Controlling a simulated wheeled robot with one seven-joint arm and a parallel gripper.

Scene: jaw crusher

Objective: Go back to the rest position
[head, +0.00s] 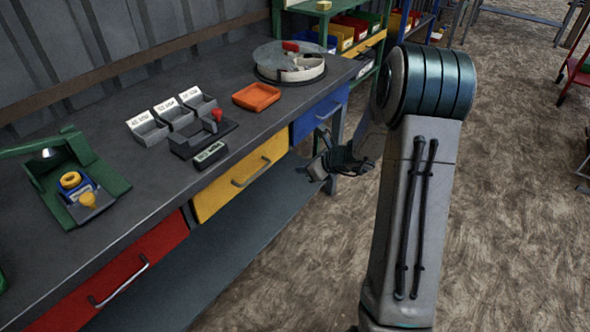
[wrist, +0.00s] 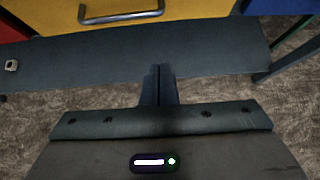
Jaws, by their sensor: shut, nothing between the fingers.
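My gripper (wrist: 160,70) is shut and empty in the wrist view, its two dark fingers pressed together. Ahead of it are the bench's lower shelf (wrist: 200,50) and the yellow drawer (wrist: 190,10) with its grey handle. In the head view my gripper (head: 318,168) hangs in front of the bench's right end, beside the blue drawer (head: 320,115) and below the bench top. It is partly hidden by my own arm there, and its fingers are small and dark.
The dark workbench (head: 95,105) carries a green device (head: 75,180), small grey bins (head: 175,118), an orange tray (head: 256,97) and a round divided container (head: 290,62). A red drawer (head: 120,270) is at the lower left. A green shelf (head: 345,10) stands behind. Open floor (head: 510,200) lies to the right.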

